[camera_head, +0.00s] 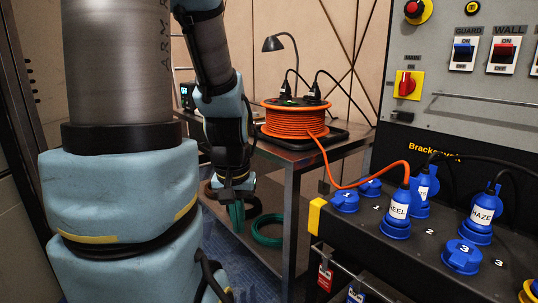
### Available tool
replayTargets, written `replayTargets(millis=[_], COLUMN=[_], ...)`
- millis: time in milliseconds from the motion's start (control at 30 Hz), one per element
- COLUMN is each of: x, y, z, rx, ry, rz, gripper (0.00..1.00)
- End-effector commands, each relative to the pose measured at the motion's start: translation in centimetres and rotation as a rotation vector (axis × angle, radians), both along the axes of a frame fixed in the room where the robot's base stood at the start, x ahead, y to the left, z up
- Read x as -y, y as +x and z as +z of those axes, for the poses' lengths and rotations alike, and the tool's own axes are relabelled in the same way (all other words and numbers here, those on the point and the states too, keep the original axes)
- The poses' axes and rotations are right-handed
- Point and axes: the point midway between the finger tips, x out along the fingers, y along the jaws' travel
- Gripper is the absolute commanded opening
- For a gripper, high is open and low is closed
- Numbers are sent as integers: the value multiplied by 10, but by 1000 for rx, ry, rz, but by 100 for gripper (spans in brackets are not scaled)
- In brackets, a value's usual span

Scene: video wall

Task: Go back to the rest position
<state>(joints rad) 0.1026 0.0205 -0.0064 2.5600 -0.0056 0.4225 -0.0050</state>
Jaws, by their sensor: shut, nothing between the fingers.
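My arm comes down on the left, and its far end shows left of the cable-reel table. My gripper (234,196) is at the lower end of the far link, pointing down, beside the table's left side and above the lower shelf. It is shut and holds nothing. The fingertips are small and dark in this view, with green behind or around them.
An orange cable reel (290,121) and a lamp (273,44) stand on the table (318,151). A green coil (267,232) lies on its lower shelf. At right are a socket box (400,246) with blue plugs (397,215) and a grey switch panel (470,95).

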Motion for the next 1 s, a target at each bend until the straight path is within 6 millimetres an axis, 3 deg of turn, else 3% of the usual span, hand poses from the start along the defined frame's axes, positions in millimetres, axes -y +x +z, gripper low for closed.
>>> replayTargets(millis=[33, 600, 800, 1000], x=[0, 0, 0, 0], y=[0, 0, 0, 0], z=[28, 178, 214, 225], rx=[0, 1, 0, 0], ry=[0, 0, 0, 0], rz=[0, 0, -1, -1], gripper=[0, 0, 0, 0])
